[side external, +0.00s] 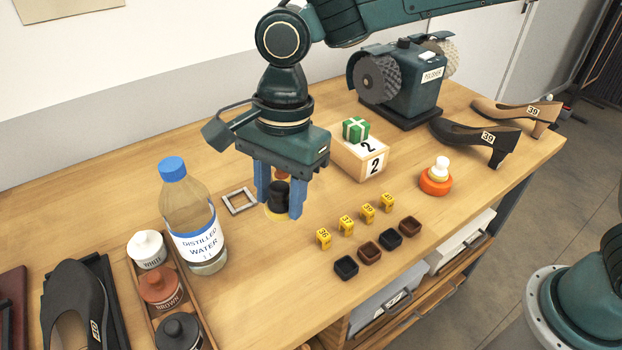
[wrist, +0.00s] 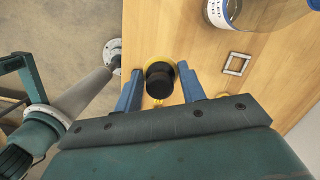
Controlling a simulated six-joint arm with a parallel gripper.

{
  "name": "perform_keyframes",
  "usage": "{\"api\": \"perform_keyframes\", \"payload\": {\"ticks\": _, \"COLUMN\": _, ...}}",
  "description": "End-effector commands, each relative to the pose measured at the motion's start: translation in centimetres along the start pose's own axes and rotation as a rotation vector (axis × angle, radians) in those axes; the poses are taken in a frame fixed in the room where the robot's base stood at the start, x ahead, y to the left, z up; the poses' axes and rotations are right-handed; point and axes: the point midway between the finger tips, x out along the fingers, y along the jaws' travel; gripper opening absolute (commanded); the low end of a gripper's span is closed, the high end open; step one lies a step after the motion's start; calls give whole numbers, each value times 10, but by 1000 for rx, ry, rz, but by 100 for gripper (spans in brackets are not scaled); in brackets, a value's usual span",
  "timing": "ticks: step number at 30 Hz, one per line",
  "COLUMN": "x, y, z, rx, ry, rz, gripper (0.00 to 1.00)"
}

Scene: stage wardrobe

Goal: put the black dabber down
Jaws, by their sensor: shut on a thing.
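The black dabber (side external: 278,194) is between the blue fingers of my gripper (side external: 279,200), which is shut on it and points down over the table. In the wrist view the dabber (wrist: 160,82) shows as a dark round shape between the fingertips (wrist: 160,90). A yellow round piece (side external: 273,212) shows just below the dabber, partly hidden by the fingers. Its yellow edge also shows around the dabber in the wrist view (wrist: 157,64). I cannot tell whether the dabber touches it. A similar white dabber (side external: 440,168) stands upright on an orange round holder (side external: 434,184).
A water bottle (side external: 193,222) and a grey square frame (side external: 239,201) stand left of my gripper. Yellow number tags (side external: 346,225) and small dark trays (side external: 369,252) lie in front to the right. A wooden box (side external: 361,157) and polisher (side external: 400,90) are behind, right.

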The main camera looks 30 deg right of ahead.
Motion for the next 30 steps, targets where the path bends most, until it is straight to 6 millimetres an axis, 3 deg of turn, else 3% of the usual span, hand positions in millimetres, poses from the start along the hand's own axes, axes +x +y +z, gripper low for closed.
{"api": "perform_keyframes", "payload": {"ticks": 12, "x": 80, "y": 1, "z": -12, "rx": 0, "ry": 1, "rz": 5, "gripper": 18}}
{"api": "perform_keyframes", "payload": {"ticks": 18, "x": 112, "y": 1, "z": -16, "rx": 1, "ry": 1, "rz": 4, "gripper": 18}}
{"api": "perform_keyframes", "payload": {"ticks": 30, "x": 126, "y": 0, "z": -18, "rx": 0, "ry": -1, "rz": 0, "gripper": 18}}
